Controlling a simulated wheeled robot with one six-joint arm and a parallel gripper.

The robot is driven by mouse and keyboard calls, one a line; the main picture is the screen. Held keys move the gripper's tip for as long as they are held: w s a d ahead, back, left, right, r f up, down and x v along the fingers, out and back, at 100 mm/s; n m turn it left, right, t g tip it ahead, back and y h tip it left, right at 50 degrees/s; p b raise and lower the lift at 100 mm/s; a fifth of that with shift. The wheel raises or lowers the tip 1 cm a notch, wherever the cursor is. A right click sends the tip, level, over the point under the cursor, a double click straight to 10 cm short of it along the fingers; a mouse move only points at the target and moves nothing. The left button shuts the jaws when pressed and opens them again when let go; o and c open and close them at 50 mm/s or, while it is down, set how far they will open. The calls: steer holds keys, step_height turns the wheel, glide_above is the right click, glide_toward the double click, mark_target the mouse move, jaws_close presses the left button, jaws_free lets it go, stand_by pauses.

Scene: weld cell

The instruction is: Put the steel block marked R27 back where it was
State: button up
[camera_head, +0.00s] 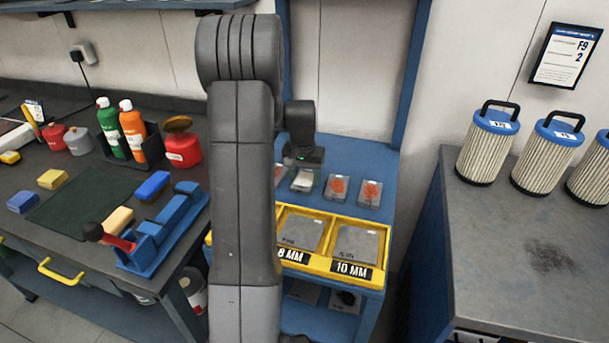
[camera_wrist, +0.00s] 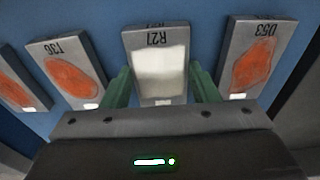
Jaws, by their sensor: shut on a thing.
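The steel block marked R27 (camera_wrist: 160,65) has a pale, blank patch on its face. In the wrist view it sits between the green fingers of my gripper (camera_wrist: 160,88), which is shut on it. The same block (camera_head: 303,183) shows under my gripper (camera_head: 304,164) in the head view, in line with a row of similar blocks on the blue bench. I cannot tell whether it touches the bench. A block marked T36 (camera_wrist: 68,72) and one marked D53 (camera_wrist: 249,58) lie either side, apart from it, each with an orange-red patch.
Another orange-patched block (camera_wrist: 18,88) lies beyond T36. A yellow tray (camera_head: 318,262) labelled 8 MM and 10 MM holds grey plates in front of the row. A dark workbench (camera_head: 60,215) with bottles stands left; filter cartridges (camera_head: 487,148) stand on the right counter.

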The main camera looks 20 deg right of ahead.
mark_target(305, 178)
steer(key=o, duration=1.6)
steer(key=shift+c, duration=0.2)
step_height(305, 178, up, 12)
steer(key=s, duration=0.1)
steer(key=shift+a, duration=0.45)
steer(key=shift+s, duration=0.1)
steer(key=f, duration=0.8)
steer(key=w+f, duration=0.1)
steer(key=f, duration=0.3)
steer(key=shift+d, duration=0.4)
steer(key=shift+w+r, duration=0.1)
steer(key=shift+r, duration=1.6)
